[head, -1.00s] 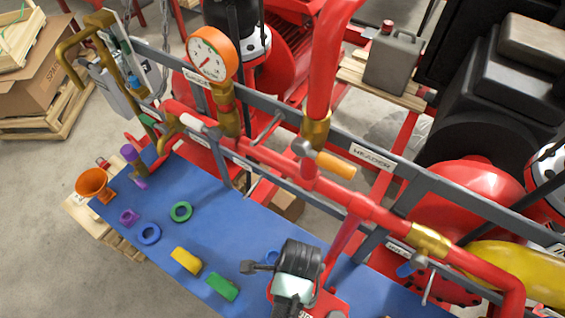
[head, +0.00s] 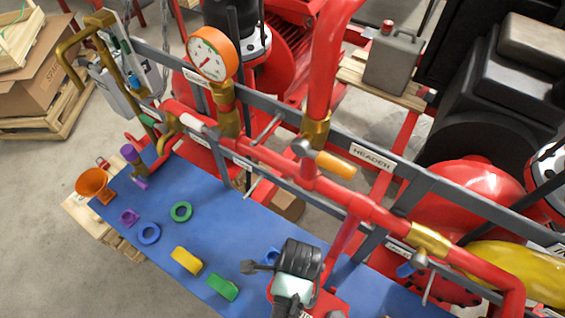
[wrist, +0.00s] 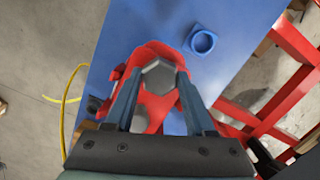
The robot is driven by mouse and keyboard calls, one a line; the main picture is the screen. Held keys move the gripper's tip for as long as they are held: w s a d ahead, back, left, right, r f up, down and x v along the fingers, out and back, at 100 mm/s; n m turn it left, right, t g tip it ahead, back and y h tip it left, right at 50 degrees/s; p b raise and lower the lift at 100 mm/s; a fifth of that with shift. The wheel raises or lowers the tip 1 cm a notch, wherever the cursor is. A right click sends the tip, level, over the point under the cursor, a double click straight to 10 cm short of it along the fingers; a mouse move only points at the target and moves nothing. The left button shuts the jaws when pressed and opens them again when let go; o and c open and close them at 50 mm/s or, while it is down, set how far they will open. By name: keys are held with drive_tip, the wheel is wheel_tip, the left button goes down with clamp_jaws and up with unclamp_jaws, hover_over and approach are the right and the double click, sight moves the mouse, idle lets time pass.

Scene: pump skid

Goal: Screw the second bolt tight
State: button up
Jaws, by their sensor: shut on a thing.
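In the wrist view, a grey hexagonal bolt head (wrist: 159,74) sits on a red flange part (wrist: 155,51). My gripper (wrist: 159,79) is shut on this bolt head, with a finger on each side of it. A second grey shape (wrist: 139,121), perhaps another bolt head, shows nearer on the same red part, partly hidden by my fingers. In the head view, my wrist covers the bolt, and a corner of the red part (head: 331,301) shows beside it. The bolt's shank is hidden, so I cannot tell how deep it sits.
A blue block with a round hole (wrist: 202,42) lies close by on the blue mat (head: 215,225). A green block (head: 222,287), a yellow block (head: 186,260) and rings lie to the left. The red header pipe (head: 270,158) and its grey rail run behind my arm.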

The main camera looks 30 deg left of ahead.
clamp_jaws()
drive_tip(key=shift+r+m+p, duration=0.25)
drive_tip(key=shift+m+p, duration=0.65)
drive_tip(key=shift+m, duration=0.3)
drive_tip(key=m+t+p, duration=0.1)
drive_tip(key=m+p, duration=0.1)
drive_tip(key=m, duration=0.3)
drive_tip(key=m+p, duration=0.2)
drive_tip(key=m, duration=0.1)
drive_tip(key=shift+f+m, duration=0.1)
drive_tip(key=shift+m, duration=0.3)
drive_tip(key=m, duration=0.3)
drive_tip(key=shift+f+m+t+h+p, duration=0.1)
drive_tip(key=shift+m+t+h+p, duration=0.2)
drive_tip(key=shift+m+t+p, duration=0.1)
drive_tip(key=o, duration=1.4)
unclamp_jaws()
drive_tip(key=shift+c, duration=0.2)
wheel_tip(320, 180, up, 13)
drive_tip(key=s+d+b, duration=0.1)
drive_tip(key=b, duration=0.1)
drive_tip(key=shift+s, duration=0.15)
